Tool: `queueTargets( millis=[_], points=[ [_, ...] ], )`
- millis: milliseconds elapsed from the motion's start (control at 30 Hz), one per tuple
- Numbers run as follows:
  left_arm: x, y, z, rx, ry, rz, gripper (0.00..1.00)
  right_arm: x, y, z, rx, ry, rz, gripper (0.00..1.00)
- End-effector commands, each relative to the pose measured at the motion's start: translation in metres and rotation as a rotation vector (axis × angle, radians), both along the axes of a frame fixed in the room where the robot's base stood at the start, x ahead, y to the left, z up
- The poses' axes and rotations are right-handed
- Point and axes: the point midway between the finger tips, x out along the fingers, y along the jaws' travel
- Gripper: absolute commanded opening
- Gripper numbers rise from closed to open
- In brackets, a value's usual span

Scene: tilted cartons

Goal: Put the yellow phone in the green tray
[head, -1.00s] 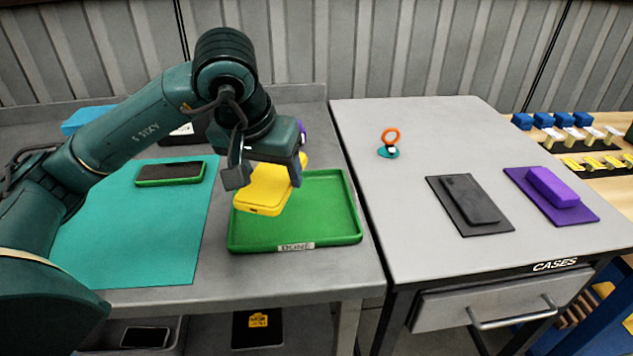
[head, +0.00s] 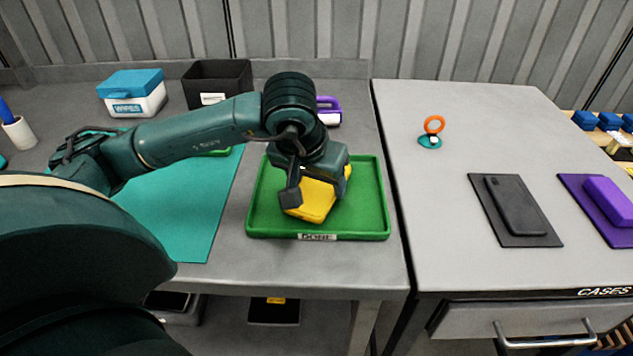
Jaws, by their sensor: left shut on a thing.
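The yellow phone (head: 312,203) is in my left gripper (head: 315,192), which is shut on it. My right gripper is not in view.
A teal mat (head: 190,225) lies left of the tray, with a phone mostly hidden behind my arm. A wipes box (head: 135,97) and black bin (head: 217,80) stand behind.

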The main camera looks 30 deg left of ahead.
Motion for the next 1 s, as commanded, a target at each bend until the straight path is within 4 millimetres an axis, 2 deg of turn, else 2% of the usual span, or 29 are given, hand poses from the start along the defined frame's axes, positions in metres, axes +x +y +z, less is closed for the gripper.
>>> queueTargets(
  millis=[67, 367, 400, 600, 667, 1000],
  points=[
    [0.0, 0.0, -0.007, 0.001, 0.0, 0.0, 0.37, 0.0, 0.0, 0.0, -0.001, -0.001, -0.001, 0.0],
    [0.0, 0.0, -0.01, 0.001, -0.003, 0.0, 0.37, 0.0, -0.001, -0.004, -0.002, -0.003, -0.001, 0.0],
    [0.0, 0.0, -0.011, 0.001, -0.001, 0.0, 0.66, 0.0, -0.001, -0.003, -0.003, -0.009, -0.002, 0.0],
    [0.0, 0.0, -0.009, 0.001, 0.0, 0.0, 0.82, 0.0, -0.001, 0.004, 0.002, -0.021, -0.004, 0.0],
    [0.0, 0.0, -0.009, 0.001, 0.0, 0.0, 0.87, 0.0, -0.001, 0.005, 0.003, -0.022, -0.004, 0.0],
    [0.0, 0.0, -0.003, 0.0, -0.001, 0.0, 0.87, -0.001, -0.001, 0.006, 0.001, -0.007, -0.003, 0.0]
  ],
)
